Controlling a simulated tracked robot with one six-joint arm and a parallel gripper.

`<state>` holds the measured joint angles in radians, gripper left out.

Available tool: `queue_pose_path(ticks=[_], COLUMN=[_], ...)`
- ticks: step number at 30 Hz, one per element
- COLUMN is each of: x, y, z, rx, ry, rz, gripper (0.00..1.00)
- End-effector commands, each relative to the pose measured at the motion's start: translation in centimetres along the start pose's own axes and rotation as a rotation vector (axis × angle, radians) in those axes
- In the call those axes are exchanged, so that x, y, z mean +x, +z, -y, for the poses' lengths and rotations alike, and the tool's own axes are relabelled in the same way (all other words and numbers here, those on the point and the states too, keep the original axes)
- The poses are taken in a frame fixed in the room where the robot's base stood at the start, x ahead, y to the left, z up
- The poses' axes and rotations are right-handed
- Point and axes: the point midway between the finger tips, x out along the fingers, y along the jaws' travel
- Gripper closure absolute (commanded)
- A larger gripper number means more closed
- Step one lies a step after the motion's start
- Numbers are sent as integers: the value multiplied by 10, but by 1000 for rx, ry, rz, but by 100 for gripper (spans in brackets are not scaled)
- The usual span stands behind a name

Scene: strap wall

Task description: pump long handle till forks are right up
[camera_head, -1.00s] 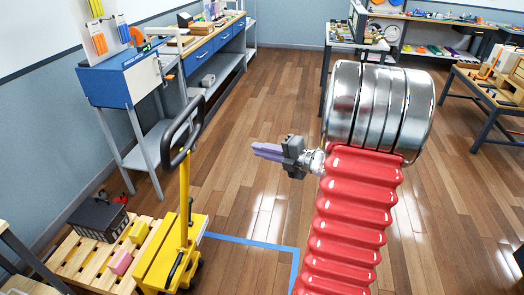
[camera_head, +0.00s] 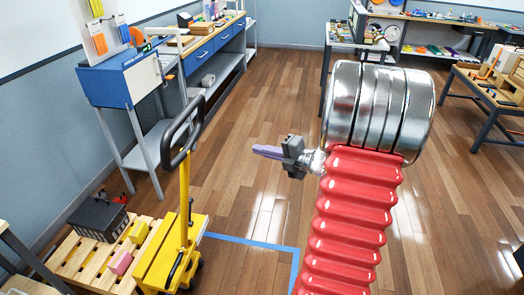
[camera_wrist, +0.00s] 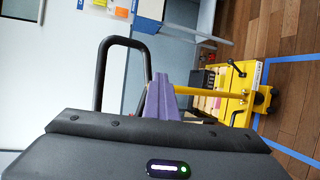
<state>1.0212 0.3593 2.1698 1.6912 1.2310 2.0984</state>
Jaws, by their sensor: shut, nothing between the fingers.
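The yellow pallet jack (camera_head: 175,250) stands at the lower left in the head view, with its long yellow handle upright. The handle ends in a black loop grip (camera_head: 181,130). In the wrist view the loop (camera_wrist: 122,75) shows behind my fingers, and the yellow jack body (camera_wrist: 240,90) is at the right. My gripper (camera_head: 256,151) has purple fingers and points left towards the handle. It is shut and empty, apart from the loop. The fingers also show in the wrist view (camera_wrist: 159,98). The forks are hidden under the wooden pallet, so their height cannot be told.
The wooden pallet (camera_head: 75,262) carries a dark box (camera_head: 97,217) and small yellow and pink blocks. A blue workbench (camera_head: 125,75) stands behind the jack. Blue tape (camera_head: 250,242) marks the floor. Open wooden floor lies between the jack and my arm.

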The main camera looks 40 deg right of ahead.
Motion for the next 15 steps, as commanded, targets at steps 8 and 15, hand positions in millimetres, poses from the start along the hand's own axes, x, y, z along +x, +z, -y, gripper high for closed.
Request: queue_pose_path(ticks=[8, 15], x=[0, 0], y=[0, 0], z=[0, 0], rx=[0, 0], ry=[0, 0], rz=[0, 1], gripper=[95, 78])
